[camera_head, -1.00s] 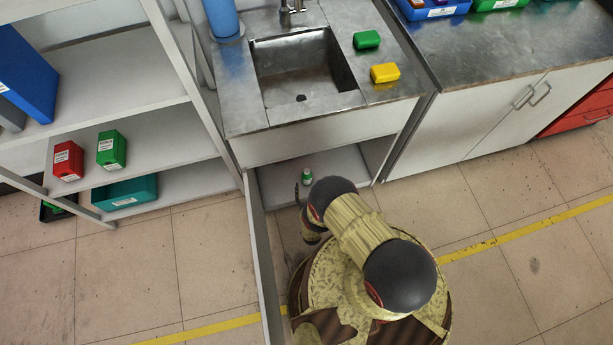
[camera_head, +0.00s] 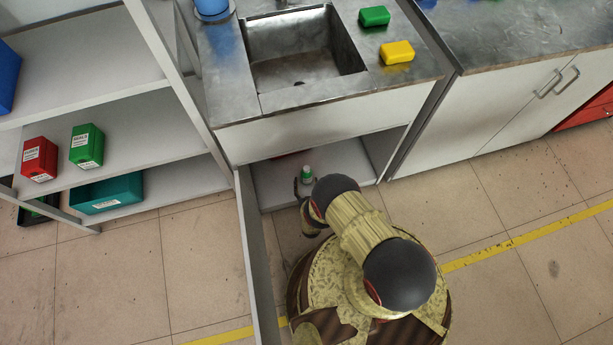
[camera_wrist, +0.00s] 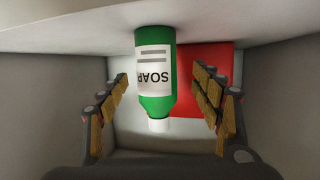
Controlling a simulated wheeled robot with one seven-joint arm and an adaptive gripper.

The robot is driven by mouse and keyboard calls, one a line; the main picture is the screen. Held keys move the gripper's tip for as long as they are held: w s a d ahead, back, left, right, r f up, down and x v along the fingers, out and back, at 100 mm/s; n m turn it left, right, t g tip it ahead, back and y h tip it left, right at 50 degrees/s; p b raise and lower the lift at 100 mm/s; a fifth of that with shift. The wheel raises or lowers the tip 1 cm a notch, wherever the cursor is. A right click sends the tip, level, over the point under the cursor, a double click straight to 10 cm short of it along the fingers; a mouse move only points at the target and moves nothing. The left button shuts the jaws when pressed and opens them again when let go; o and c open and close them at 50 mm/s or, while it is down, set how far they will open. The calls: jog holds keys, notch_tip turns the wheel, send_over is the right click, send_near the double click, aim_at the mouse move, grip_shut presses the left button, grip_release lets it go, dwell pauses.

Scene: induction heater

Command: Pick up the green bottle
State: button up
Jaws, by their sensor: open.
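The green bottle (camera_head: 307,174) with a white cap stands on the floor of the open cabinet under the sink. In the wrist view the green bottle (camera_wrist: 155,85) appears upside down, its white label reading SOAP and its cap pointing down. My gripper (camera_wrist: 161,80) is open, with one finger on each side of the bottle in the picture. Neither finger visibly touches it, and the depth between fingertips and bottle is hard to judge. In the head view my arm hides most of the gripper, just in front of the bottle.
A red object (camera_wrist: 212,75) is behind the bottle. Cabinet walls close in on both sides, and the open door (camera_head: 255,255) stands left of my arm. Shelves at left hold a red box (camera_head: 39,159) and a green box (camera_head: 87,146). The sink (camera_head: 300,50) is above.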

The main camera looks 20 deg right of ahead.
aim_at(307, 180)
jog(key=x, duration=0.1)
jog(key=b+x, duration=0.1)
jog(key=x, duration=0.1)
jog(key=b+x, duration=0.1)
jog(key=shift+w+d+f, duration=0.2)
jog(key=shift+w+d, duration=0.05)
jog(key=shift+d, duration=0.1)
jog(key=shift+r, duration=0.1)
jog(key=shift+c, duration=0.5)
jog(key=shift+w, duration=0.1)
jog(key=c, duration=1.4)
